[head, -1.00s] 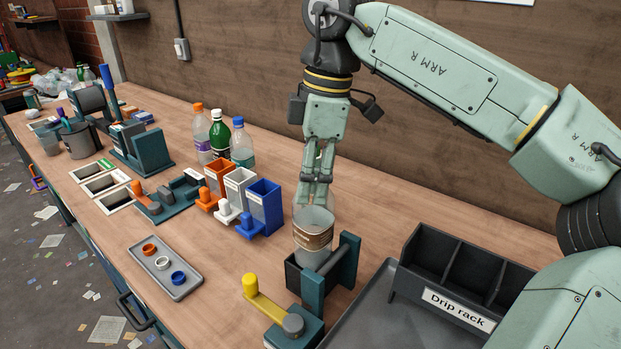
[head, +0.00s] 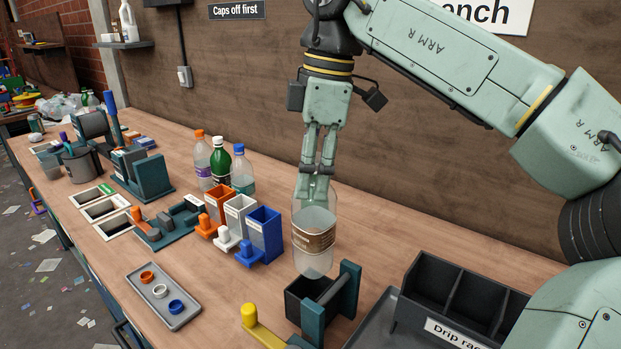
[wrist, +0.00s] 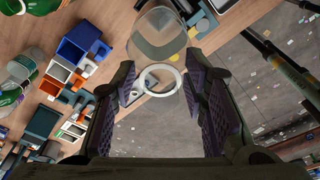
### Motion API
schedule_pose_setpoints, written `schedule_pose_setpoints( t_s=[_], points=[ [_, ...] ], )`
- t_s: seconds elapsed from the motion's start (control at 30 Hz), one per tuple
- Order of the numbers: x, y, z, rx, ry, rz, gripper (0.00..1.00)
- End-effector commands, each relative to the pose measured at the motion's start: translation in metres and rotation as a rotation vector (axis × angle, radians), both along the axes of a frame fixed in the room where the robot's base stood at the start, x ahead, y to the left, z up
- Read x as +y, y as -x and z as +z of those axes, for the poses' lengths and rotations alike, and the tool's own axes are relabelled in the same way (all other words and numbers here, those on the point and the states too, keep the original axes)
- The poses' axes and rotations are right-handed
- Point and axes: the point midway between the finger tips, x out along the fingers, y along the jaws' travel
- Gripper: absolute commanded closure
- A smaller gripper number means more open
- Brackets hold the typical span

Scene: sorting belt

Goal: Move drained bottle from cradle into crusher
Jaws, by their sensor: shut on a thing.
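A clear bottle with a brown label (head: 313,240) hangs roughly upright from my gripper (head: 314,193). My gripper is shut on its upper end. The bottle's lower end is just above the dark cradle (head: 303,309) with teal posts, and no gap to the rim is clear. In the wrist view, the see-through bottle (wrist: 158,42) and its pale ring lie between and beyond the finger pads (wrist: 163,95). I cannot tell for sure which machine is the crusher; a dark drum-like machine with a blue lever (head: 92,122) stands far left.
Three bottles (head: 220,165) stand behind orange, white and blue bins (head: 264,233). A tray of cap rings (head: 170,318) lies at front left. A yellow-knobbed lever (head: 250,316) is near the cradle. The drip rack (head: 455,295) is right. The table behind the bottle is clear.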

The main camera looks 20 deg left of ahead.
Motion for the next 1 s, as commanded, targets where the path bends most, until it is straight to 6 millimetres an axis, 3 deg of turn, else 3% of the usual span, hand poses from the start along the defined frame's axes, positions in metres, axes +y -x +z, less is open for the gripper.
schedule_pose_setpoints(
  t_s=[0.27,0.6,1.0],
  points=[
    [0.0,0.0,0.001,0.0,0.0,0.0,0.86],
    [0.0,0.0,0.018,-0.001,0.0,0.0,0.86],
    [0.0,0.0,0.016,0.0,0.0,0.0,0.91]
  ],
)
